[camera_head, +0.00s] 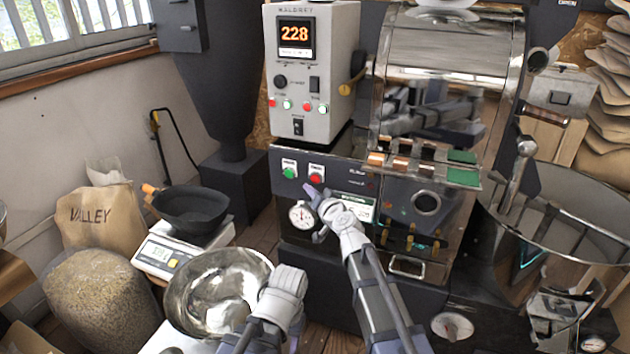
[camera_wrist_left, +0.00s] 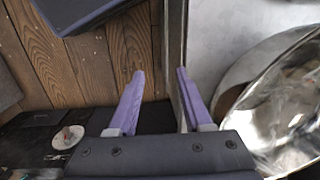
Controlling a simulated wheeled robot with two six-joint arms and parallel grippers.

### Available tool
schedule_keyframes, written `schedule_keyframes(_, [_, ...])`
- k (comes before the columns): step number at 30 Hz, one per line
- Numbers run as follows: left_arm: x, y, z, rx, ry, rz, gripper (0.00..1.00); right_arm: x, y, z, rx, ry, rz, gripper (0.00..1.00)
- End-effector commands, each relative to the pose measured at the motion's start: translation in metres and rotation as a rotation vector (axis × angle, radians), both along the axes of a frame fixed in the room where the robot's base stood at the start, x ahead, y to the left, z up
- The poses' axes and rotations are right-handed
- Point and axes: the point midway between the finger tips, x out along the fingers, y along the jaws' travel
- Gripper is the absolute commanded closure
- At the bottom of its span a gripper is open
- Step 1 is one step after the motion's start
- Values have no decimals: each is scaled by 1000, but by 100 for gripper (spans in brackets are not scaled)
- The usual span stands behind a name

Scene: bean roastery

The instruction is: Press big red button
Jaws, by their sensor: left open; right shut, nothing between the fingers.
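The big red button (camera_head: 316,177) is on the dark front panel of the roaster, to the right of a green button (camera_head: 289,173). My right gripper (camera_head: 313,191) is shut and empty, its tip just below the red button in the picture; I cannot tell whether they touch. In the left wrist view, my left gripper (camera_wrist_left: 160,82) is open with nothing between its purple fingers. In the head view only its wrist shows, beside the steel bowl.
A control box (camera_head: 313,70) reading 228 stands above the panel, with small red and green buttons. A round gauge (camera_head: 301,214) sits below. A steel bowl (camera_head: 205,300), a scale (camera_head: 165,255) with a black scoop, and bean sacks (camera_head: 100,300) are at left. A cooling tray (camera_head: 575,230) is at right.

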Motion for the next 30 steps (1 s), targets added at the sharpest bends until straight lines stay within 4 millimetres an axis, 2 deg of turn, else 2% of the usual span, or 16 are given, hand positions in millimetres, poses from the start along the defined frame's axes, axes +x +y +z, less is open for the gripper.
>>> schedule_keyframes(1, [0, 0, 0, 0, 0, 0, 50, -7, 2, 0, 0, 0, 1, 100])
schedule_keyframes(8, [0, 0, 0, 0, 0, 0, 50, -24, 9, 0, 0, 0, 0, 100])
schedule_keyframes(26, [0, 0, 0, 0, 0, 0, 50, -25, 10, 0, 0, 0, 0, 100])
schedule_keyframes(30, [0, 0, 0, 0, 0, 0, 50, -34, 10, -9, -33, 29, 34, 100])
